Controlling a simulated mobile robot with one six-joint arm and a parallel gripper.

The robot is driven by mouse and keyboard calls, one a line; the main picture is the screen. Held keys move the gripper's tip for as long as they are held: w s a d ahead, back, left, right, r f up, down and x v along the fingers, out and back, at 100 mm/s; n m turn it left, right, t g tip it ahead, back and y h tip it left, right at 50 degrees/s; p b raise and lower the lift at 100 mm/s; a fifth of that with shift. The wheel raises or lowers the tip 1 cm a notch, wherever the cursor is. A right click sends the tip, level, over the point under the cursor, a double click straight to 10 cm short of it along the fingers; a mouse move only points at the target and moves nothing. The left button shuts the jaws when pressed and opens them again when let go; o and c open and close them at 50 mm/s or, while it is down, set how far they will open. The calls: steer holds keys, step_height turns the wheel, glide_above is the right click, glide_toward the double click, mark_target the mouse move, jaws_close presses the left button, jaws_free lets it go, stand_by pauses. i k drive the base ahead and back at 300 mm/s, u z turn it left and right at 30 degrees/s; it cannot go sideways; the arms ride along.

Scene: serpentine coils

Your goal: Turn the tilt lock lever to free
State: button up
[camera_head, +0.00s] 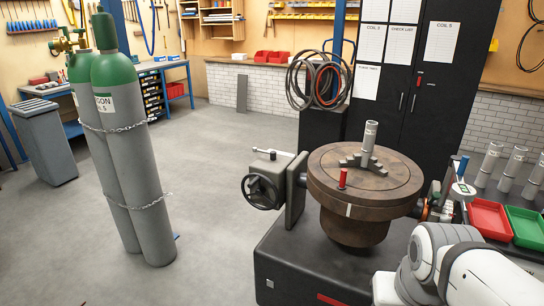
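A positioner with a round brown table (327,178) stands on a dark base (290,262). A grey handwheel (262,191) is on the bracket at the left. A blue-topped upright piece (463,167) stands to the right of the table. No label shows which piece is the tilt lock lever, so I cannot tell its setting. White links of my arm fill the lower right and hide part of the base. My gripper does not show.
A grey metal tube (369,138) stands in the jaws on the table. Red (489,220) and green (525,226) trays and several tubes are at the right. Two chained gas cylinders (134,165) stand at the left. The floor (215,150) between them and the positioner is clear.

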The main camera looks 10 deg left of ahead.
mark_target(273, 153)
steer(key=u, duration=0.9)
steer(key=i, duration=1.8)
steer(key=z, duration=0.4)
